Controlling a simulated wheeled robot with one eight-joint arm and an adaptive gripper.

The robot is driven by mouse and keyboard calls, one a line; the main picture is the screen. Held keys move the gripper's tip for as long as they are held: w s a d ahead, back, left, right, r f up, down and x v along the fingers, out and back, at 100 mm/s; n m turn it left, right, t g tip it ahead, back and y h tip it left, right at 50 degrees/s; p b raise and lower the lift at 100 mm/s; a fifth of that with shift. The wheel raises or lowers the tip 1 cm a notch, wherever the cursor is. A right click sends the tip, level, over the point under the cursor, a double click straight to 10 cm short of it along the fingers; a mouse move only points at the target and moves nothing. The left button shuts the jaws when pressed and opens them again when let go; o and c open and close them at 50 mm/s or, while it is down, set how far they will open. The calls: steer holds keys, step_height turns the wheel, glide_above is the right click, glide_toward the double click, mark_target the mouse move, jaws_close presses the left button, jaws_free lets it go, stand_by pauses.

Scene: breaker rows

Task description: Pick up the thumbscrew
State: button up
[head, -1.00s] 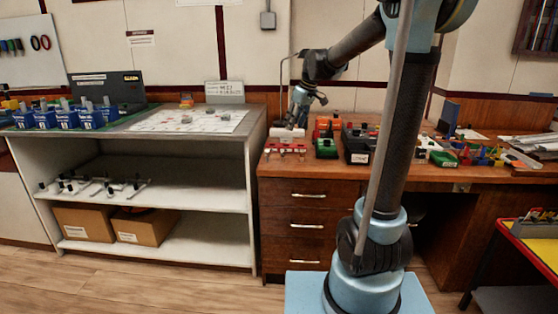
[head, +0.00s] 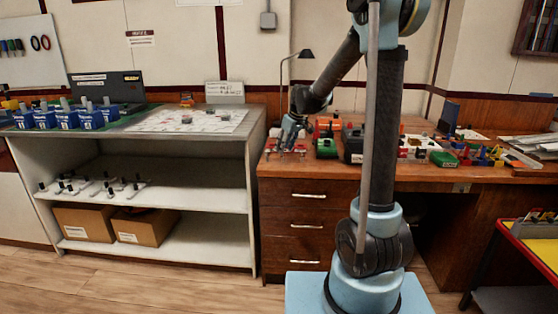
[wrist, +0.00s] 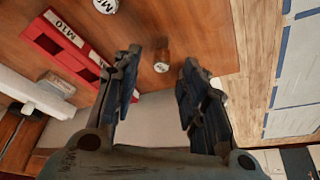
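A small round piece with a pale face, likely the thumbscrew (wrist: 161,65), stands on the brown desk top in the wrist view. It lies beyond and between my fingertips, apart from both as far as I can tell. My gripper (wrist: 160,66) is open with nothing between its fingers. In the head view my gripper (head: 286,146) is low over the left end of the desk, close to a red block. The thumbscrew is too small to make out there.
A red block with white M10 labels (wrist: 62,42) lies left of the fingers. Another round labelled piece (wrist: 106,5) is at the top edge. The wooden desk (head: 340,172) holds several coloured blocks to the right. A white shelf unit (head: 253,165) adjoins its left side.

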steer(key=shift+x, duration=1.2)
jaws_close()
steer(key=shift+r, duration=0.1)
